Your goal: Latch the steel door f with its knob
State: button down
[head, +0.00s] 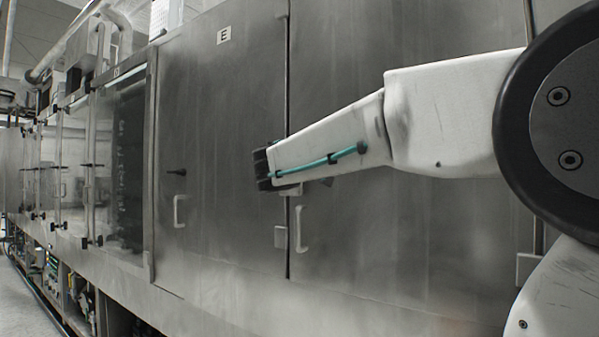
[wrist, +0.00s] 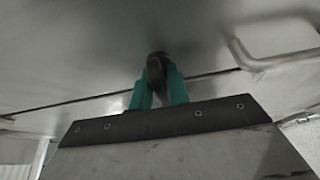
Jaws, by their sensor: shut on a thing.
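The steel door f (head: 400,250) is the large panel right of the seam in the head view, with a pale bar handle (head: 301,229) near its left edge. It looks about flush with the door beside it; I cannot tell if it is latched. In the wrist view, my gripper (wrist: 158,86) has its two teal fingers shut on a dark knob (wrist: 156,66), close to the door seam. The handle also shows at the upper right of the wrist view (wrist: 278,58). In the head view my arm hides the knob and the fingers.
A small metal plate (head: 281,237) sits at the seam. Glazed doors (head: 122,165) continue to the left. A floor strip (head: 25,305) is clear at the lower left.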

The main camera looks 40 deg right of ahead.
jog(key=c, duration=1.5)
grip_release()
jog(key=v, duration=0.7)
jog(key=shift+s+a, duration=0.25)
jog(key=shift+a, duration=0.05)
